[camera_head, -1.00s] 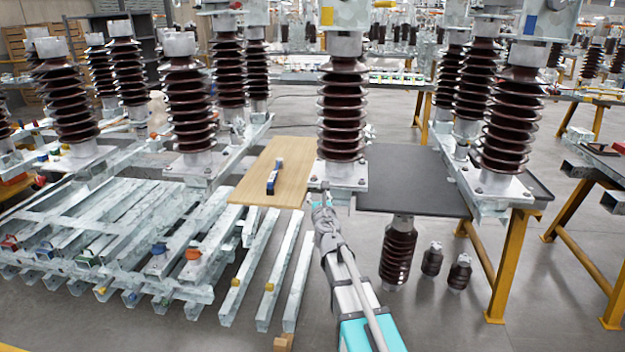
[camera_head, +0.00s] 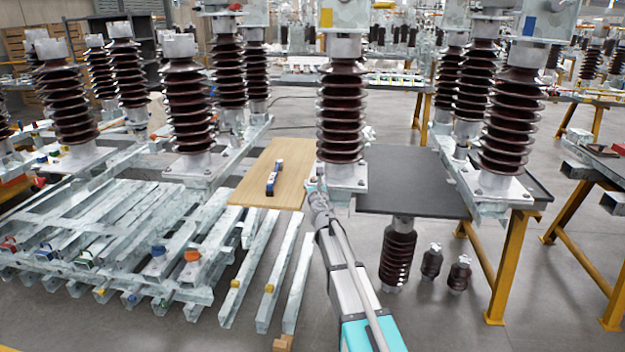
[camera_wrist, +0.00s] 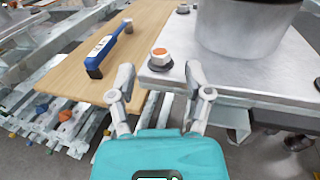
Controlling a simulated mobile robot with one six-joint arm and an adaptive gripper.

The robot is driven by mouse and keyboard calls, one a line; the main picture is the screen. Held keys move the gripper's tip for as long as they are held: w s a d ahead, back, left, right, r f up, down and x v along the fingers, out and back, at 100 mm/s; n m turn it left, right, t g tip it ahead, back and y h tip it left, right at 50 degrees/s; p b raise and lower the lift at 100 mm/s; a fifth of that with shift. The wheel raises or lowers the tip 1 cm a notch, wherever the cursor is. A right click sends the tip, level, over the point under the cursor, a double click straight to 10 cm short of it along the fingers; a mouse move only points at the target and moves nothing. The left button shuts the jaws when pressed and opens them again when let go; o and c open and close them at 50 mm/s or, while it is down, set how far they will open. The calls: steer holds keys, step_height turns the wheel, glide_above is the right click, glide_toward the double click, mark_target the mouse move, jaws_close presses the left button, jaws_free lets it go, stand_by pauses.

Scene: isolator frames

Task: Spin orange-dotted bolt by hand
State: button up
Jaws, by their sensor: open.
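The orange-dotted bolt (camera_wrist: 159,57) sits at the near left corner of the metal base plate (camera_wrist: 215,85) under a dark brown insulator (camera_head: 342,115). My gripper (camera_wrist: 157,78) is open and empty, with one finger on each side of the bolt in the wrist view. The bolt head shows between and beyond the fingertips; I cannot tell whether they touch it. In the head view my gripper (camera_head: 319,190) reaches the plate's left corner, and the bolt is too small to make out clearly there.
A wooden board (camera_head: 262,180) with a blue-handled tool (camera_head: 274,178) lies to the left. Another bolt (camera_wrist: 183,8) stands farther back on the plate. A dark tabletop (camera_head: 410,180) is to the right. Metal beams (camera_head: 110,230) fill the lower left.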

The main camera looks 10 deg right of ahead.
mark_target(313, 179)
steer(key=shift+w+d, duration=0.1)
steer(key=shift+w, duration=1.9)
jaws_close()
